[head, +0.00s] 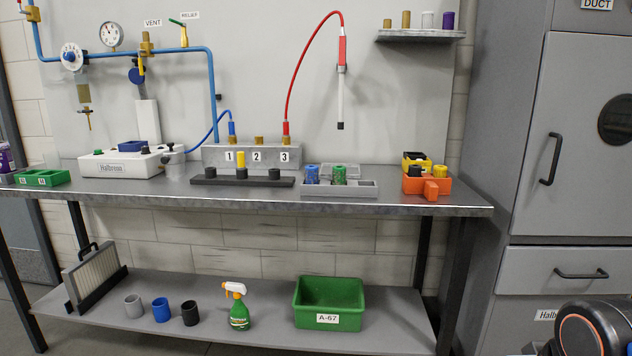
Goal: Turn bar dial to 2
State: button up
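A white round dial (72,56) with dark marks around its rim and a blue centre sits on the blue pipe, on the wall at the upper left. It is likely the bar dial; its marks are too small to read, so its setting cannot be told. A round pressure gauge (110,35) with a white face is mounted just right of and above it. My gripper is not in view; only a dark, rounded part of my arm shows at the bottom right corner, far from the dial.
A VENT valve (146,46) and a RELIEF lever (184,33) stand right of the gauge. The steel bench (330,205) below carries a white machine (125,163), a numbered block (250,156) and trays. A grey cabinet (560,130) stands at the right.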

aim_at(69, 57)
jog(key=u, duration=1.5)
jog(key=i+j+u, duration=0.45)
jog(key=i+u, duration=0.15)
jog(key=i, duration=0.15)
jog(key=i+j+u, duration=0.1)
jog(key=i+u, duration=0.2)
jog(key=i+j, duration=0.1)
jog(key=i, duration=0.45)
jog(key=i+j, duration=0.1)
jog(key=i, duration=0.5)
jog(key=i+j, duration=0.15)
jog(key=i, duration=0.4)
jog(key=l+z, duration=0.05)
